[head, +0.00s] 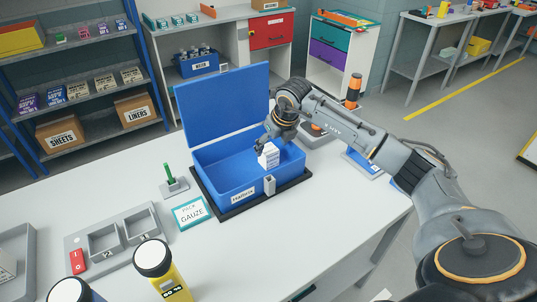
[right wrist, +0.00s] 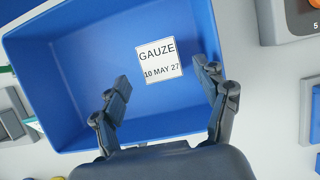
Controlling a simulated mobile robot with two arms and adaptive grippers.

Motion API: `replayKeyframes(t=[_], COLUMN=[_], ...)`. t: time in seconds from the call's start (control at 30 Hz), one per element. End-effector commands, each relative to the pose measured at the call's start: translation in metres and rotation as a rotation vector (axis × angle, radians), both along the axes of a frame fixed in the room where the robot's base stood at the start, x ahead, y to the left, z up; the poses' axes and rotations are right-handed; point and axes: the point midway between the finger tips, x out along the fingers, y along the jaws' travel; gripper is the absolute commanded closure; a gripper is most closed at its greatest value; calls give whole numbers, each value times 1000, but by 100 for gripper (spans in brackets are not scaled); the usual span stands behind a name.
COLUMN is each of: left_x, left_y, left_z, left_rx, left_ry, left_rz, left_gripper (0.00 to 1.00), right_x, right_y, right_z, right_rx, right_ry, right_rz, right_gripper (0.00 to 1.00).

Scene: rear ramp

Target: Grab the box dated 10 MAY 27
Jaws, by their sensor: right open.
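A white box (right wrist: 160,60) labelled GAUZE and 10 MAY 27 shows in the right wrist view, surrounded by the blue interior of the open bin. In the head view a small white box (head: 268,157) stands inside the blue bin (head: 222,180), toward its right side. My right gripper (head: 270,141) reaches into the bin from above, close to the box. In the right wrist view its two fingers (right wrist: 163,78) are spread wide, with the label ahead between the tips and a gap on both sides. My left gripper is not in view.
The bin's raised lid (head: 224,103) stands behind it, and a dark mat (head: 290,194) lies under it. A PACK GAUZE sign (head: 191,213), a grey tray (head: 112,238) and a yellow bottle (head: 165,282) are on the white table. Shelves stand behind at left.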

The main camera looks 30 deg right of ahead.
Motion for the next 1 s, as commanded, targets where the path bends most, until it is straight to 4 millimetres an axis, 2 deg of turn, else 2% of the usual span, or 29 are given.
replayKeyframes(t=[0.17, 0.3, 0.43, 0.7, 0.73, 0.77, 1.0], left_x=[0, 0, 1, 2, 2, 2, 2], left_y=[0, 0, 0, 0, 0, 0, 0], left_z=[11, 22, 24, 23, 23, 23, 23], left_rx=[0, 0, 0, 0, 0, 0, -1], left_ry=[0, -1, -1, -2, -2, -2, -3], left_rz=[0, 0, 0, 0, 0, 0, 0], left_gripper=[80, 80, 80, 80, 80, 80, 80], right_x=[6, 15, 21, 22, 22, 22, 22], right_y=[0, -1, -1, -2, -1, -2, -2], right_z=[-11, -30, -45, -50, -50, -50, -50], right_rx=[2, 2, 1, 0, 0, 0, 0], right_ry=[3, 3, 1, -1, -1, -1, -1], right_rz=[1, 0, -1, 1, 1, 1, 1], right_gripper=[26, 26, 26, 26, 28, 35, 84])
